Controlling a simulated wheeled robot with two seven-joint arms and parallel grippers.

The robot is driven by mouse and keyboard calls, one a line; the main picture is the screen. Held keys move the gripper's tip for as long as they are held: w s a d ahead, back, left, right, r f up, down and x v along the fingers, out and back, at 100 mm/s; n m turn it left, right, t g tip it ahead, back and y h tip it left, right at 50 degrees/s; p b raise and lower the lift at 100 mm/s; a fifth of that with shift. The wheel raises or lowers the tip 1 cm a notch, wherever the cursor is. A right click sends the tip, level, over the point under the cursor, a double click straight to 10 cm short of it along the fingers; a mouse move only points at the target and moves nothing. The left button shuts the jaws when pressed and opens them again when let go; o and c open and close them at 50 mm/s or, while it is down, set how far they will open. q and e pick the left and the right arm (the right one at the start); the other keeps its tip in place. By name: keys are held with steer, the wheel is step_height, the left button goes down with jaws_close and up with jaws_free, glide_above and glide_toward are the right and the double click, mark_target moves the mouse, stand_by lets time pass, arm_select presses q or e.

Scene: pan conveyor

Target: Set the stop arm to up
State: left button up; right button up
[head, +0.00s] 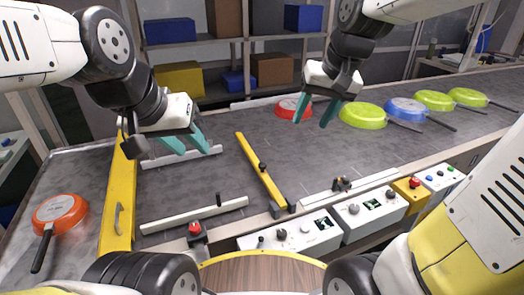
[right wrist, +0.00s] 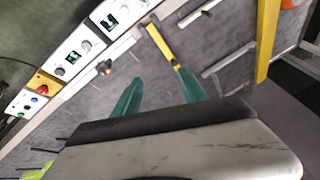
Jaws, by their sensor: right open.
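A yellow bar (head: 262,170) with a black knob, which looks like the stop arm, extends across the grey belt from a dark mount at the near rail. It seems to lie low along the belt. It also shows in the right wrist view (right wrist: 160,42), beyond the fingertips. My right gripper (head: 315,112) is open and empty above the belt, right of and beyond the bar; its teal fingers also show in the right wrist view (right wrist: 160,78). My left gripper (head: 193,147) has its fingers apart and empty, left of the bar.
A wide yellow beam (head: 117,200) with a handle crosses the belt at left, near an orange pan (head: 62,210). A red pan (head: 291,108), green pans (head: 362,114) and a blue pan (head: 405,108) line the far right. Control boxes (head: 290,233) line the near edge.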

steer(key=w+a+f+g, duration=0.1)
steer(key=w+a+f, duration=0.25)
steer(key=w, duration=0.25)
steer(key=w+a+f+g, duration=0.1)
steer(key=w+a+f, duration=0.1)
steer(key=w+f, duration=0.3)
steer(key=g+h, duration=0.2)
glide_above(262, 164)
step_height(262, 164, down, 11)
steer(key=shift+d+f, duration=0.1)
steer(key=shift+d, duration=0.05)
step_height(262, 164, down, 8)
steer(key=shift+f, duration=0.1)
jaws_close()
